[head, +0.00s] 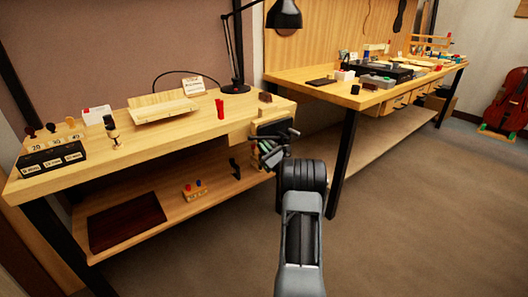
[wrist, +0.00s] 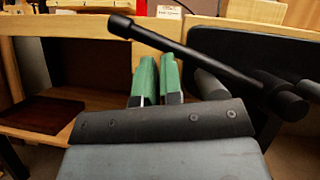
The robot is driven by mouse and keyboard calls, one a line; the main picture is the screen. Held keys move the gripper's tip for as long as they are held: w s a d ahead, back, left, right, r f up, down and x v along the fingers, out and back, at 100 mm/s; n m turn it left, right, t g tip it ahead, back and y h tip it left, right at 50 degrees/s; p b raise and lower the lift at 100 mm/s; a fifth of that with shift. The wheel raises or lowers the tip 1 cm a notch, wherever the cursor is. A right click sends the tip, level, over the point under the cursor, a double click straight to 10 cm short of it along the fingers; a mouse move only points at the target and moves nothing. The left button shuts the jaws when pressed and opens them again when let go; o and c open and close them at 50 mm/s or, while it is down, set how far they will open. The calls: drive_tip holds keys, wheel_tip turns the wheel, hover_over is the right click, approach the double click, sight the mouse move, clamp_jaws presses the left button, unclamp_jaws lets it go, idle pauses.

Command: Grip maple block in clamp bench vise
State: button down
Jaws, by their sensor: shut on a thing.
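The bench vise (head: 272,127) is on the right front end of the near bench. Its dark front jaw (wrist: 255,50) fills the right of the wrist view, with pale wood (wrist: 240,27) behind it. The black handle bar (wrist: 215,72) slants down to the right to a round screw end. My gripper (wrist: 159,75) has green-padded fingers nearly together at the bar, which crosses at their tips. It appears shut on the bar, though the contact is partly hidden. The gripper also shows in the head view (head: 269,152). I cannot pick out the maple block with certainty.
A small brown block (head: 265,97) stands on the bench top behind the vise. A red cup (head: 220,109), a black lamp (head: 235,87) and a tray (head: 165,111) are also there. A lower shelf (head: 165,205) lies underneath. Open floor (head: 400,220) is at the right.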

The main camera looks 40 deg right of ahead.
sight(265, 139)
drive_tip(key=shift+w+d+r+y+p, duration=0.15)
drive_tip(key=shift+r+y+p, duration=0.25)
drive_tip(key=shift+r, duration=1.45)
drive_tip(key=shift+d+r, duration=0.25)
drive_tip(key=shift+r, duration=0.05)
drive_tip(key=shift+d, duration=0.1)
drive_tip(key=shift+s+a+f, duration=0.25)
drive_tip(key=shift+f, duration=0.25)
drive_tip(key=s+a+f, duration=0.5)
drive_tip(key=s+f, duration=0.1)
drive_tip(key=s, duration=0.3)
drive_tip(key=shift+s, duration=0.2)
